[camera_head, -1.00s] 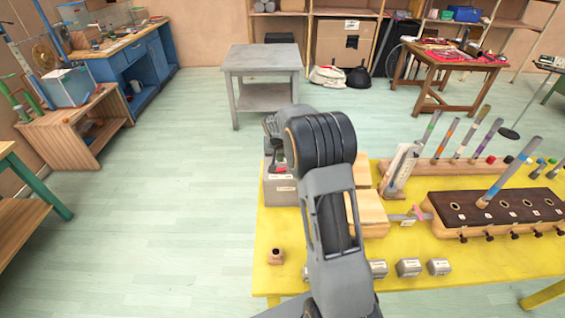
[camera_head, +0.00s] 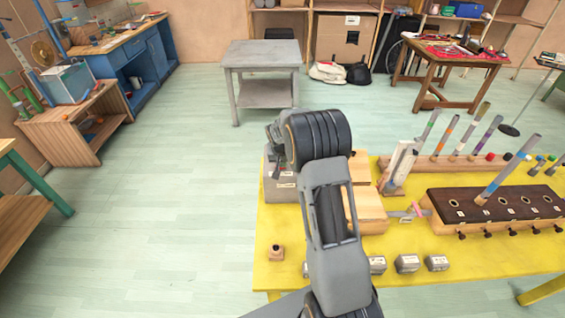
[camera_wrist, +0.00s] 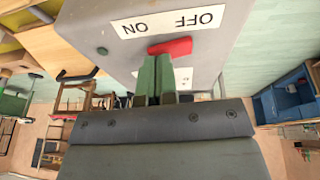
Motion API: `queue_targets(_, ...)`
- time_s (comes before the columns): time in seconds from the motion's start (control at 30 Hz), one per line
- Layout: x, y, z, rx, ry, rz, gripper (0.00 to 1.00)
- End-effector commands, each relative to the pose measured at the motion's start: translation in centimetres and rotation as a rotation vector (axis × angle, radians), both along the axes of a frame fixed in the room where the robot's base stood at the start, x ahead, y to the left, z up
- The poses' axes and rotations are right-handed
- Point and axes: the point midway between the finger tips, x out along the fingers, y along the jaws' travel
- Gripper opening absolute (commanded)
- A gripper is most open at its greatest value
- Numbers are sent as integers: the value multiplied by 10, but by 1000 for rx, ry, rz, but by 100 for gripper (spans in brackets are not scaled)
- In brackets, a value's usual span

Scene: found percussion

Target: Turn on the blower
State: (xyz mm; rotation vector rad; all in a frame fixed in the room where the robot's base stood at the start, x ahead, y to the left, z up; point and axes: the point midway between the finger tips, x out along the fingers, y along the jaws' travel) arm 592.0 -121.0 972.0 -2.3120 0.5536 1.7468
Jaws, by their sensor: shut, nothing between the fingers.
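The blower's grey box (camera_head: 281,191) stands at the left end of the yellow table in the head view. In the wrist view its grey face (camera_wrist: 95,25) fills the top, with a white label (camera_wrist: 168,21) reading OFF and ON upside down. A red switch (camera_wrist: 172,47) sits beside the label, lying toward the OFF word. My gripper (camera_wrist: 164,58) has two green fingers that are shut together and empty. Their tips are at the left part of the red switch; I cannot tell whether they touch it. In the head view my wrist hides much of the box and the fingers.
The yellow table (camera_head: 400,275) also holds wooden blocks, a dark-topped wooden chest (camera_head: 480,204) with holes and tubes, small grey weights (camera_head: 407,263) and a small wooden cup (camera_head: 276,252). A grey side table (camera_head: 262,52) stands behind. The floor at left is free.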

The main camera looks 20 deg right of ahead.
Motion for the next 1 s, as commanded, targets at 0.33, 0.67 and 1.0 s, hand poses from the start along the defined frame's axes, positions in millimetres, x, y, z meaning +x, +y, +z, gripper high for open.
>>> queue_targets(0.33,-2,-4,-8,0,3,-1,0)
queue_targets(0.67,1,5,-7,1,2,2,0)
queue_targets(1.0,4,11,-4,1,2,-1,0)
